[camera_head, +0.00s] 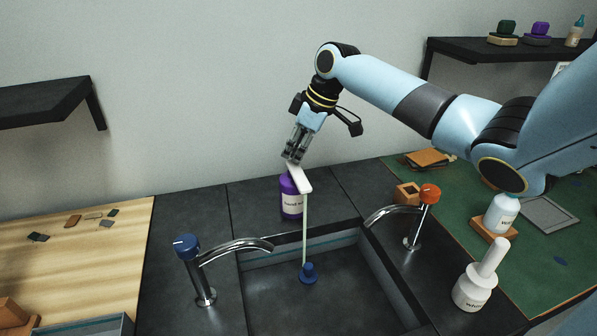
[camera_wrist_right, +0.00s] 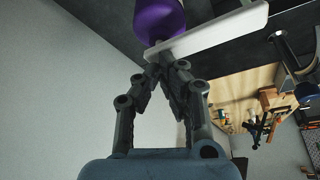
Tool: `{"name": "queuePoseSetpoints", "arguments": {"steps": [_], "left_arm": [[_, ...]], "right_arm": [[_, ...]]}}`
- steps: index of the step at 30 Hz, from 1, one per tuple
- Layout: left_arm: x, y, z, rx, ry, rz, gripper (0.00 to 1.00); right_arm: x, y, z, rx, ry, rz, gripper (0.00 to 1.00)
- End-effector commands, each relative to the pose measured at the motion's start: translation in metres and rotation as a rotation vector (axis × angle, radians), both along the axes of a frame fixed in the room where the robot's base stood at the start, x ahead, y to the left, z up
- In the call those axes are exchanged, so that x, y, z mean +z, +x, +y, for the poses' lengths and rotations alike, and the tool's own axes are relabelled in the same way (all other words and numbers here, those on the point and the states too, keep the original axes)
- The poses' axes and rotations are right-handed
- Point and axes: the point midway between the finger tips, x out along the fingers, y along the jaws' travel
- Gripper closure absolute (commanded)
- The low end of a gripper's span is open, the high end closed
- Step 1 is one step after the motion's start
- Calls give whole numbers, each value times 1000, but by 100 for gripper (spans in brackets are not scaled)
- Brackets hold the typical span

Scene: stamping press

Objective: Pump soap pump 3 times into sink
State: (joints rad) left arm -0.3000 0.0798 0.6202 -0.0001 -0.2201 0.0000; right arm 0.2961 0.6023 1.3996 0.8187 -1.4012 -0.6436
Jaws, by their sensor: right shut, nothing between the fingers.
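The purple soap bottle (camera_head: 291,204) stands upright on the dark counter behind the sink (camera_head: 372,262). Its white pump head (camera_head: 300,178) has a long spout that points out over the basin. A thin pale stream (camera_head: 305,230) runs from the spout tip down to a blue piece (camera_head: 308,274) in the basin. My right gripper (camera_head: 291,160) is shut and empty, with its fingertips at the top of the pump head. In the right wrist view the closed fingertips (camera_wrist_right: 158,58) meet at the white spout (camera_wrist_right: 215,30), beside the purple bottle (camera_wrist_right: 158,18). My left gripper is out of view.
A blue-knobbed tap (camera_head: 189,252) stands left of the basin and an orange-knobbed tap (camera_head: 428,195) right of it. Another white bottle (camera_head: 502,214) stands on a wooden block. Wall shelves (camera_head: 45,103) flank the area.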

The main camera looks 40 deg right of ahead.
Motion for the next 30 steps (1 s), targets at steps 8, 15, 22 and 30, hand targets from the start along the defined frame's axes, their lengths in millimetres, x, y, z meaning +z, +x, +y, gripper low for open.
{"name": "queuePoseSetpoints", "arguments": {"steps": [8,15,22,30], "left_arm": [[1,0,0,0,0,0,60],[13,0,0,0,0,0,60],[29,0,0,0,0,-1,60],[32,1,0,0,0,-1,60]], "right_arm": [[0,-1,0,-1,0,2,100],[12,-1,0,-1,0,2,100],[28,-1,0,-1,0,2,100],[43,0,0,-1,1,2,100]]}}
